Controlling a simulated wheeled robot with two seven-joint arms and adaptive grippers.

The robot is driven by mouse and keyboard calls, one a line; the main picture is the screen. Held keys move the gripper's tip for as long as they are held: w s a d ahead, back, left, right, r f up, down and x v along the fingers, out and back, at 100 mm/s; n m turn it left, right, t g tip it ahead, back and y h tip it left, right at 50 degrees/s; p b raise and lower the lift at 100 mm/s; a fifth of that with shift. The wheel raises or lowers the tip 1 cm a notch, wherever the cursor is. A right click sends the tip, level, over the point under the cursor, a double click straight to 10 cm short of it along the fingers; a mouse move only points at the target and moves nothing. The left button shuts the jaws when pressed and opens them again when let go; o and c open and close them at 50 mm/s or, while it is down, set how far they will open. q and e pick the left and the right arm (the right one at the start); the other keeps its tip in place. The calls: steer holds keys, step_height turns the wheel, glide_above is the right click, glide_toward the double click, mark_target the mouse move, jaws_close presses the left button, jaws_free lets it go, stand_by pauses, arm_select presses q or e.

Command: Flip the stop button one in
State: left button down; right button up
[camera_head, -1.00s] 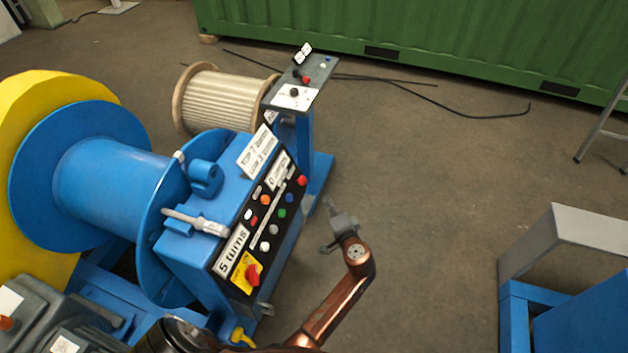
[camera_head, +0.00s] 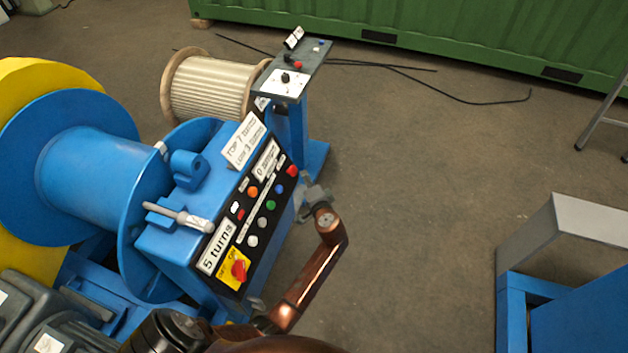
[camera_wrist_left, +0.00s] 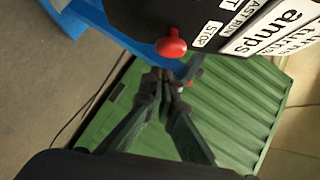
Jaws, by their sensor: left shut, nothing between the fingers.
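The stop button is a red mushroom-shaped knob (camera_wrist_left: 171,46) beside a STOP label in the left wrist view. In the head view a red knob (camera_head: 292,171) sits at the upper right end of the black control panel. My left gripper (camera_head: 305,188) is just right of and below that knob, beside the panel's edge. In the left wrist view the fingers of my left gripper (camera_wrist_left: 167,78) are shut and empty, with their tips just below the knob in the picture. I cannot tell whether they touch it. My right gripper is out of view.
The panel (camera_head: 254,213) carries several other buttons and a red rotary switch (camera_head: 239,270) on yellow. A blue drum (camera_head: 90,175) stands left. A pedestal (camera_head: 290,75) with controls is behind. Grey floor is open to the right, before a green container (camera_head: 450,35).

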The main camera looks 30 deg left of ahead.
mark_target(292, 171)
arm_select(q)
steer(key=shift+s+a+f, duration=0.1)
steer(key=shift+s+a, duration=0.05)
steer(key=shift+a, duration=0.4)
steer(key=shift+s+a+f, duration=0.1)
steer(key=shift+s+a, duration=0.05)
steer(key=shift+a, duration=0.4)
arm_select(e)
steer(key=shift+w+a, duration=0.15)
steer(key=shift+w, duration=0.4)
